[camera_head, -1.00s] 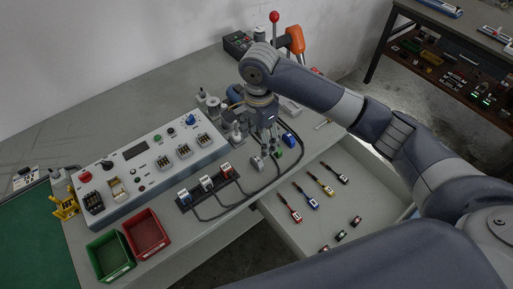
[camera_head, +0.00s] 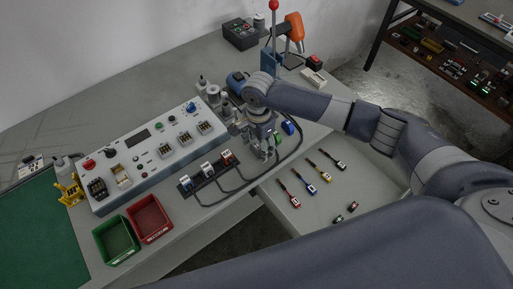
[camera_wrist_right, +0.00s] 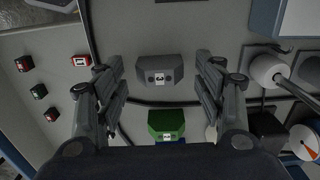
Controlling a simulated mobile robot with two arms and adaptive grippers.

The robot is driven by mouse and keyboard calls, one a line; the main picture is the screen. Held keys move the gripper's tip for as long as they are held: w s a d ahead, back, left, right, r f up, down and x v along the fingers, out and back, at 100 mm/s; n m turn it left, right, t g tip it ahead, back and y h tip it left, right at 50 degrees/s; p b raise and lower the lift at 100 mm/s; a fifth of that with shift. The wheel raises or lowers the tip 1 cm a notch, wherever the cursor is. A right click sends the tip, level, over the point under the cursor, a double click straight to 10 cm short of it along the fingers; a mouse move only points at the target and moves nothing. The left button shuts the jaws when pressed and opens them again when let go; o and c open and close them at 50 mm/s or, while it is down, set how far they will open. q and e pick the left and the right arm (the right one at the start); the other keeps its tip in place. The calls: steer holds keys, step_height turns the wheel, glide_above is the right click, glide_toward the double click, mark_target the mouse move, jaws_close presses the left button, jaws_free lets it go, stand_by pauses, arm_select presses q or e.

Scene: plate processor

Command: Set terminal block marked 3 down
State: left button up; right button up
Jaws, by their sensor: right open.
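The terminal block marked 3 (camera_wrist_right: 160,78) is a dark grey block with a white label. In the right wrist view it lies between the spread fingers of my right gripper (camera_wrist_right: 163,88), with a gap on both sides. A green terminal block (camera_wrist_right: 167,124) lies just below it in that view, partly cut off by the gripper body. In the head view my right gripper (camera_head: 266,153) points down at the bench top, and I cannot make out the grey block beneath it. The green block (camera_head: 277,139) shows beside the gripper. My left gripper is not in view.
A blue block (camera_head: 288,128) sits near the bench edge. The control panel (camera_head: 150,178), a black strip with several blocks (camera_head: 209,173), and red (camera_head: 149,218) and green (camera_head: 116,240) bins lie left. An open drawer (camera_head: 290,220) holds several small items. Cables cross the bench.

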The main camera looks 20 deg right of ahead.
steer(key=shift+c, duration=0.3)
steer(key=c, duration=0.9)
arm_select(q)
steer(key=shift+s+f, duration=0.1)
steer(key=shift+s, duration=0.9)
arm_select(e)
steer(key=shift+c, duration=0.3)
steer(key=shift+r, duration=0.1)
